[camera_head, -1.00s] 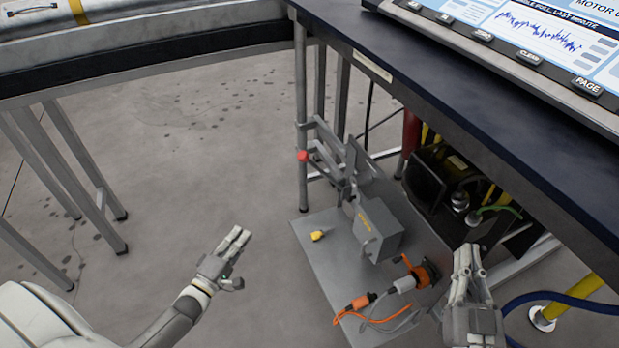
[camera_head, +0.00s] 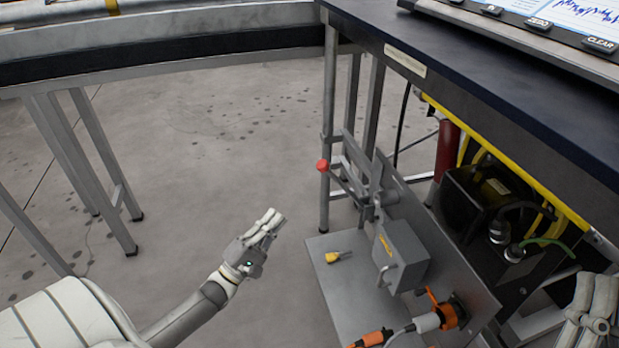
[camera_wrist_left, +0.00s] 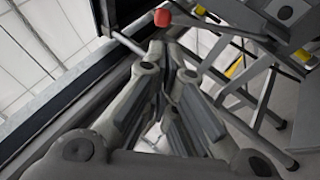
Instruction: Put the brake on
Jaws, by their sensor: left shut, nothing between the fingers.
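The brake looks to be the lever with a red knob (camera_head: 322,165) on a grey metal linkage (camera_head: 365,185), mounted on the plate under the dark table. The red knob also shows in the left wrist view (camera_wrist_left: 162,17), beyond the fingertips. My left gripper (camera_head: 272,222) is shut and empty, below and left of the knob and apart from it. My right gripper (camera_head: 597,290) is at the right edge, cut off by the frame; its finger state is unclear.
A grey box (camera_head: 402,258) with a handle, a yellow key-like piece (camera_head: 339,257) and an orange connector (camera_head: 450,312) with cables sit on the metal plate (camera_head: 325,285). A black motor-like unit (camera_head: 490,200) stands behind. Table legs (camera_head: 329,130) flank the lever. Open floor lies left.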

